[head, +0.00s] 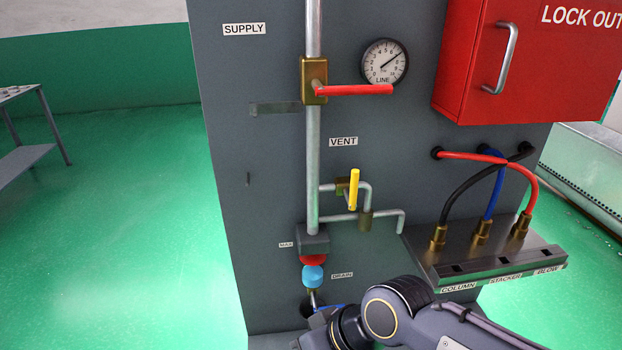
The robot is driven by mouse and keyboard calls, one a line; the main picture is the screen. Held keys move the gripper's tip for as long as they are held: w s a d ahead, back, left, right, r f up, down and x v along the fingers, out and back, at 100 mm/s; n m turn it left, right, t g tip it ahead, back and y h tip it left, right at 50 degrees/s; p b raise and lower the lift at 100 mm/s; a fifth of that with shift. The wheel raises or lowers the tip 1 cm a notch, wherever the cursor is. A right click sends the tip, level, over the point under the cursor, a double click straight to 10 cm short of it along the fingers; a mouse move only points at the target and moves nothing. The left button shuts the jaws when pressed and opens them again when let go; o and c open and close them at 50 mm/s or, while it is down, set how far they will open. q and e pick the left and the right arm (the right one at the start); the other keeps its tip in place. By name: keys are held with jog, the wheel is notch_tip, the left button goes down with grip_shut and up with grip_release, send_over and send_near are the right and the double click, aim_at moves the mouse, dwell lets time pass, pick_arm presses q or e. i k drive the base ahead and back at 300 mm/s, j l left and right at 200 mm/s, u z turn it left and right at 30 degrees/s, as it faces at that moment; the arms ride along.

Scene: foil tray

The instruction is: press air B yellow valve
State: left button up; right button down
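The yellow valve handle (354,188) stands upright on a small brass valve body (342,186) under the VENT label (343,141). The valve sits on a thin branch pipe right of the main vertical pipe (313,165). No label reading "air B" shows. One of my arms enters from the bottom right in the head view, below the valve and apart from it; its gripper cannot be made out. My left gripper is not in view.
A red lever (354,90) sticks out right above the valve, beside a LINE gauge (384,61). A red LOCK OUT box (530,55) hangs upper right. Hoses plug into a steel ledge (490,262) at right. A blue-and-red drain part (313,275) is below.

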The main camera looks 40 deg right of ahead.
aim_at(354, 190)
jog(key=z, duration=0.4)
jog(key=l+z, duration=0.15)
jog(key=z, duration=0.65)
jog(key=l+z, duration=0.1)
jog(key=z, duration=0.25)
jog(key=i, duration=0.05)
